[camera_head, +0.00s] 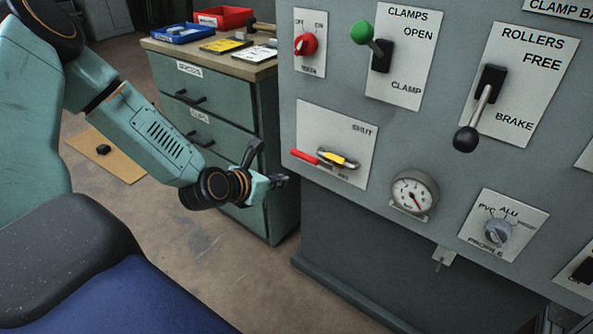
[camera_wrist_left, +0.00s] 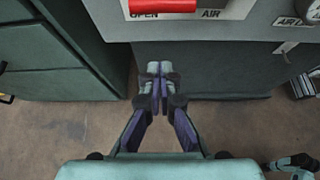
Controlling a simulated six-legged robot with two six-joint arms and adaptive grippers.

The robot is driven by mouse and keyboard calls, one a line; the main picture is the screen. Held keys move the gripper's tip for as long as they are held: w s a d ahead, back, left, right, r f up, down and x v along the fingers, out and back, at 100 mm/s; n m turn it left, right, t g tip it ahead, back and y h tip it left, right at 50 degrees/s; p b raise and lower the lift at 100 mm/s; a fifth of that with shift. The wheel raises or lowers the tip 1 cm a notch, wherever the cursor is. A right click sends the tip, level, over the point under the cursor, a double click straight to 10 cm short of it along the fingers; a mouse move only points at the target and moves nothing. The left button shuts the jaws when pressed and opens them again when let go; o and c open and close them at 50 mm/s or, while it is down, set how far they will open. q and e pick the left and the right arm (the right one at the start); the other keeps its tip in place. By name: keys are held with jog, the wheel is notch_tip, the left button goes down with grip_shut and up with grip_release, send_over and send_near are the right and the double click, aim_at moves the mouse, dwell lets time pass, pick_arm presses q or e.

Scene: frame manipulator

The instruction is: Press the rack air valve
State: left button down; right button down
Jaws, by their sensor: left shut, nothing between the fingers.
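The air valve (camera_head: 325,160) is on a pale plate on the grey panel, at the lower left. Its red lever points left, and a yellow part sits beside it. The plate reads SHUT at the top. In the left wrist view the red lever (camera_wrist_left: 162,5) shows at the top edge, above the words OPEN and AIR. My left gripper (camera_head: 280,181) is just left of the panel, lower than the valve and apart from it. Its fingertips (camera_wrist_left: 160,68) are together and empty, below the plate in the wrist view.
A green drawer cabinet (camera_head: 217,105) stands behind my left arm, with trays on top. The panel also carries a red knob (camera_head: 306,44), a green-knobbed clamp lever (camera_head: 362,32), a roller lever (camera_head: 466,138) and a gauge (camera_head: 415,193). Open floor (camera_head: 240,255) lies below the gripper.

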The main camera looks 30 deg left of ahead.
aim_at(310, 159)
pick_arm(q)
jog(key=w+b, duration=0.3)
jog(key=w, duration=0.4)
jog(key=shift+d, duration=0.3)
jog(key=shift+r, duration=0.1)
jog(key=shift+r, duration=0.1)
jog(key=shift+r+m+y, duration=0.15)
jog(key=shift+m+y, duration=0.25)
